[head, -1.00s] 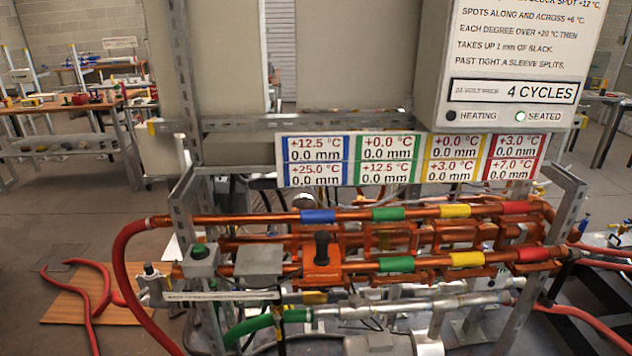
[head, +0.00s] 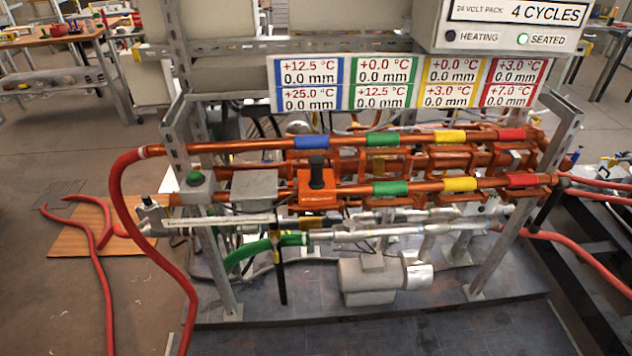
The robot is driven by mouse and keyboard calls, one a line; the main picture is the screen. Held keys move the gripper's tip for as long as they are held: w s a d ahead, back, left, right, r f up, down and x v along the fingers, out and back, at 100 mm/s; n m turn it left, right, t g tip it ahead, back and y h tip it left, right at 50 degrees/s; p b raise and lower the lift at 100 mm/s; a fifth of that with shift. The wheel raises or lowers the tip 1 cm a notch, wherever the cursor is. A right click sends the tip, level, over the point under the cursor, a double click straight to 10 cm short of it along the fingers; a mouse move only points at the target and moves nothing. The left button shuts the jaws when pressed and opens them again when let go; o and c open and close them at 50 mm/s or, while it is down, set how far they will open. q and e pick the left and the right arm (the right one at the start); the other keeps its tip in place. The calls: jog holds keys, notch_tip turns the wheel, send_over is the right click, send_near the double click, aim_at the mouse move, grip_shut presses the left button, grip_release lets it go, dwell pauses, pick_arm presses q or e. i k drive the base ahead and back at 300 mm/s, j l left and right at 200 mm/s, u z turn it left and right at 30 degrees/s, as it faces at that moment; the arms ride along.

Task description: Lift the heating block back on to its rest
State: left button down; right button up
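The heating block, seemingly the orange block (head: 318,198) with an upright black knob (head: 317,172), sits at the lower copper pipe (head: 430,187), left of that pipe's green sleeve (head: 392,188). No blue sleeve shows on the lower pipe. The upper pipe (head: 230,146) carries blue (head: 312,142), green, yellow and red sleeves. A grey box (head: 254,188) is left of the block; I cannot tell whether it is the rest. The SEATED lamp (head: 522,39) is lit and the HEATING lamp (head: 450,36) is dark. Neither gripper is in view.
The reading panel (head: 351,84) shows +25.0 °C in the lower blue cell and 0.0 mm throughout. A green button box (head: 194,185) is at the left. Red hoses (head: 120,190) loop off both sides. Below are silver pipes (head: 390,232) and a grey motor-like unit (head: 375,278).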

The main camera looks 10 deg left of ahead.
aim_at(317, 184)
jog(key=i+l+u, duration=0.25)
jog(key=i+l, duration=0.15)
jog(key=i+l+u, duration=0.25)
jog(key=l, duration=0.35)
jog(key=i+j, duration=0.05)
